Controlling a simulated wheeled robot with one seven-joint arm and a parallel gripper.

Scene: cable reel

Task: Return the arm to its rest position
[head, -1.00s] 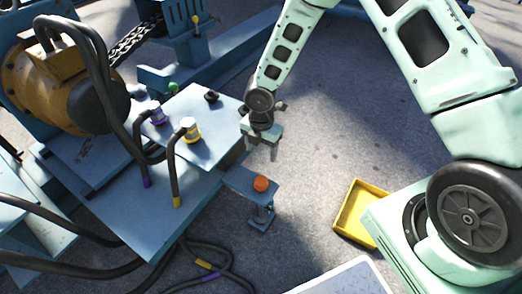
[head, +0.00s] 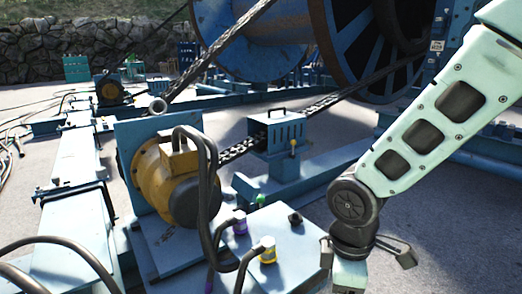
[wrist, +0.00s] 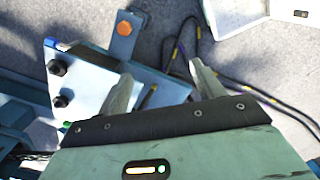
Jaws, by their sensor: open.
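My gripper shows in the wrist view (wrist: 165,85), its two pale fingers spread apart with nothing between them. In the head view my arm comes in from the right, and its wrist hangs at the lower right beside the blue connector panel (head: 285,235). The fingertips are cut off by the bottom edge there. The panel also shows in the wrist view (wrist: 95,75), left of the fingers. My gripper touches nothing that I can see.
Purple (head: 240,223) and yellow (head: 267,250) connectors with black hoses stand on the panel. A yellow motor (head: 165,180) and a large blue reel (head: 345,50) lie beyond. An orange button (wrist: 124,28) and loose cables (wrist: 235,75) show in the wrist view.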

